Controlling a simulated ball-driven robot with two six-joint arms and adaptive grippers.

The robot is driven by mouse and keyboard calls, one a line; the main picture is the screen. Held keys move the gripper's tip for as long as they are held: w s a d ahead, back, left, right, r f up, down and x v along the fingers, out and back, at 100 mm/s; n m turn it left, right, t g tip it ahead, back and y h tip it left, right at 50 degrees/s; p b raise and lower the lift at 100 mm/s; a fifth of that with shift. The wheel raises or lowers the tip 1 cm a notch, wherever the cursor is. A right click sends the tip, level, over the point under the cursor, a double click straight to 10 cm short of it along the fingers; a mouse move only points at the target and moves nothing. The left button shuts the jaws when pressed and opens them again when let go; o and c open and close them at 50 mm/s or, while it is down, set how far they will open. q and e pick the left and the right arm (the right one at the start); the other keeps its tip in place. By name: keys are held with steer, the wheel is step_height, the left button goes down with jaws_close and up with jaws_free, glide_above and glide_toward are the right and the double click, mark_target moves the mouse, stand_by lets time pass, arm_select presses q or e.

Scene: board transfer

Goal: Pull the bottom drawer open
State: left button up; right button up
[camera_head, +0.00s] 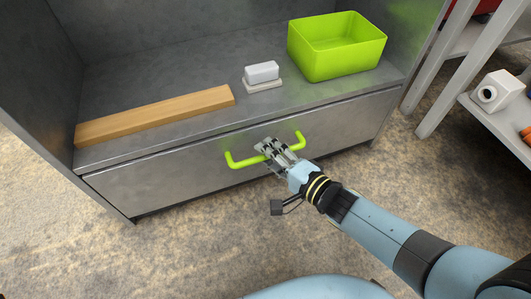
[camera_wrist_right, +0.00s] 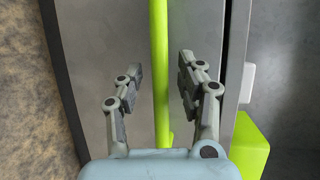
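The bottom drawer (camera_head: 150,188) is a wide grey metal front at the base of the grey cabinet. It looks closed. Its bright green bar handle (camera_head: 242,163) sticks out from the middle of the front. My right gripper (camera_head: 266,149) is at the middle of the handle. In the right wrist view, the green handle (camera_wrist_right: 160,40) runs between the two fingers of the right gripper (camera_wrist_right: 160,65). The fingers are open, with a gap on each side of the bar. My left gripper is not in view.
On the shelf above the drawer are a wooden board (camera_head: 155,115), a white block on a pale dish (camera_head: 263,85) and a green bin (camera_head: 337,60). A rack (camera_head: 440,75) with a white boxy object (camera_head: 497,91) stands at right. The floor before the drawer is clear.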

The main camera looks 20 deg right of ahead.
steer(key=shift+w, duration=0.1)
jaws_close()
stand_by(0.3)
